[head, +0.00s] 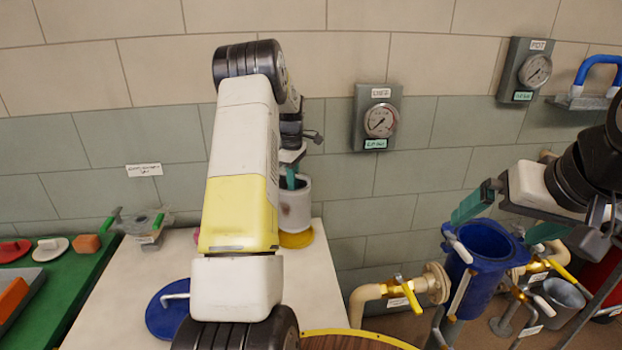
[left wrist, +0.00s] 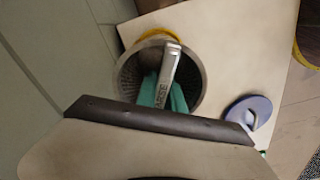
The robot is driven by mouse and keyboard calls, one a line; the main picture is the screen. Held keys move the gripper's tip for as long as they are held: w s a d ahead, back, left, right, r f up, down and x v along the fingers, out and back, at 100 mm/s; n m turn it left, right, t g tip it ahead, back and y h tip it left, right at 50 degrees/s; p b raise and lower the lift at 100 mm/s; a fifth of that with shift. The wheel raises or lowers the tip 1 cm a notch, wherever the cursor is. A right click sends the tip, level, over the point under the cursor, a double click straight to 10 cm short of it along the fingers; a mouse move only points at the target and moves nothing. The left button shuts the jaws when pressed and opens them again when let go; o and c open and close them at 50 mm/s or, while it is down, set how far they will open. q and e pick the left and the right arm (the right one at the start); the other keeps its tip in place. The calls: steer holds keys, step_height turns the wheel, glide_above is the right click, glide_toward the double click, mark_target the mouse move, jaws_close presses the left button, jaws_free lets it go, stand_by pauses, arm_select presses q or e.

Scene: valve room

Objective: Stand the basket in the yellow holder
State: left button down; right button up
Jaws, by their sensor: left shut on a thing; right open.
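The grey basket (head: 295,208) is upright at the back of the pale table, below my left gripper (head: 291,180). In the left wrist view I look down into the round mesh basket (left wrist: 128,78). The teal fingers of my left gripper are shut on its grey handle bar (left wrist: 168,68). The yellow holder (head: 297,240) shows directly under the basket, and its rim (left wrist: 150,34) shows beyond the basket's edge. I cannot tell whether the basket rests in it. My right gripper (head: 508,218) is open and empty by the blue vessel.
A blue vessel (head: 485,258) stands open at right, with yellow-handled valves and pipes near it. A blue lid (head: 168,310) with a pale handle lies on the table (head: 115,300). A green bench (head: 65,295) is at left. Gauges (head: 381,120) hang on the wall.

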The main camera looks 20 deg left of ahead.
arm_select(q)
steer(key=shift+f, duration=0.1)
steer(key=shift+f, duration=2.5)
stand_by(1.5)
stand_by(0.3)
steer(key=c, duration=1)
jaws_free()
steer(key=shift+o, duration=0.2)
steer(key=shift+r, duration=3.5)
